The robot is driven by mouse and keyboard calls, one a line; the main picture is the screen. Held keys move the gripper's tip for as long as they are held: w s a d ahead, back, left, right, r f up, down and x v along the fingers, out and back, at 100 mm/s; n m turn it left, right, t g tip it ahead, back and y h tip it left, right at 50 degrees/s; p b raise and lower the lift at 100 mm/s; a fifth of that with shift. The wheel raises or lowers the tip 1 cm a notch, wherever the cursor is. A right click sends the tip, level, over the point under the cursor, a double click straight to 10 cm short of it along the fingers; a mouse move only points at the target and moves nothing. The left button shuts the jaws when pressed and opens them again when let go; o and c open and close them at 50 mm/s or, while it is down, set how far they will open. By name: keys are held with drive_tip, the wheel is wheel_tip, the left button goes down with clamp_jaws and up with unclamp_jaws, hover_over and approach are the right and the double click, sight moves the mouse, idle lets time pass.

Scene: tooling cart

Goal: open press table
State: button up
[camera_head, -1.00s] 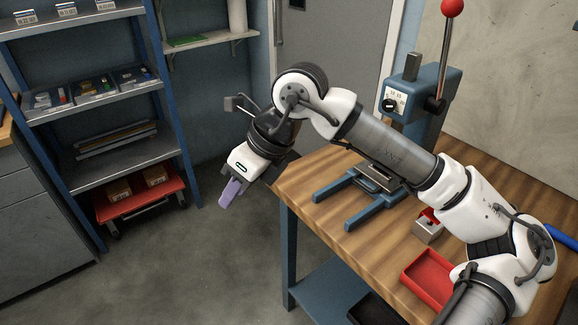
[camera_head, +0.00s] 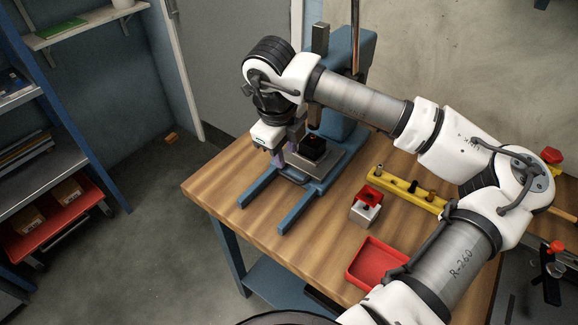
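The blue arbor press (camera_head: 345,75) stands on the wooden workbench (camera_head: 225,195), with two blue base legs (camera_head: 300,208) reaching toward the front. Its grey metal table plate (camera_head: 325,165) lies between the legs under the ram. A small black block (camera_head: 312,148) sits on the plate. My gripper (camera_head: 282,160) points down at the left edge of the plate, beside the black block. Its pale purple fingers are partly hidden by the gripper body and the press. I cannot tell whether they are apart or touch anything.
My arm spans above the bench. Open floor lies left of the bench, before a shelf with a red bin (camera_head: 55,228).

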sight(290, 177)
drive_tip(key=f, duration=0.2)
drive_tip(key=w+f+p, duration=0.1)
drive_tip(key=f, duration=0.2)
drive_tip(key=f+p, duration=0.1)
drive_tip(key=f, duration=0.2)
drive_tip(key=shift+w+d+f, duration=0.15)
drive_tip(key=shift+d, duration=0.25)
clamp_jaws()
